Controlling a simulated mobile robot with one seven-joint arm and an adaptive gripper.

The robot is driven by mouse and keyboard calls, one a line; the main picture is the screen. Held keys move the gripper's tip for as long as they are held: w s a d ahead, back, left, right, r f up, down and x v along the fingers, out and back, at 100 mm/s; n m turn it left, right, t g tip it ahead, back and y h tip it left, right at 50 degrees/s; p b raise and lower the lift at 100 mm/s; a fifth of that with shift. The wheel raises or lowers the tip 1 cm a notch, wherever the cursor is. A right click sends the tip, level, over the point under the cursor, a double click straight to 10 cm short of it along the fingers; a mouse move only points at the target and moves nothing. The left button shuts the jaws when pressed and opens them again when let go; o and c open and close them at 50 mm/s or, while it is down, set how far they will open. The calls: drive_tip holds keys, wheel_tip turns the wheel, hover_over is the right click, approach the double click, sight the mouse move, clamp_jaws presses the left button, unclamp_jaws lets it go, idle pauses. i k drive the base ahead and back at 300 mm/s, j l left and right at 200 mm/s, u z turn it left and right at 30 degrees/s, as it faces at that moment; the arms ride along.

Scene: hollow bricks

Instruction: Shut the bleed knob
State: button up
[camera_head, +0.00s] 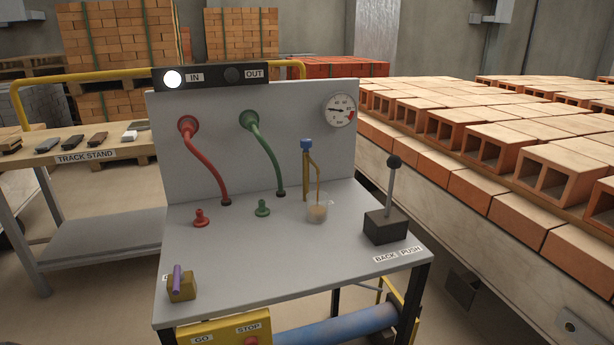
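A small blue knob (306,144), which looks like the bleed knob, sits on top of a thin brass pipe (306,178) near the right part of the grey bench's back panel. A bent brass spout comes down from it into a clear cup (318,210) with some yellowish-brown content at its bottom. I cannot tell from this view whether the knob is open or shut. My gripper is not in view.
The grey bench (285,262) holds red and green hoses, loose red (201,218) and green (262,208) plugs, a black-knobbed lever (390,205) and a brass block with a purple handle (181,285). A gauge (340,111) is on the panel. The IN lamp (173,79) is lit. Bricks (560,180) fill the right.

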sight(305, 143)
drive_tip(key=i+z, duration=0.1)
drive_tip(key=z, duration=0.25)
drive_tip(key=i+z, duration=0.15)
drive_tip(key=z, duration=0.2)
drive_tip(key=i+j+z, duration=0.1)
drive_tip(key=z, duration=0.25)
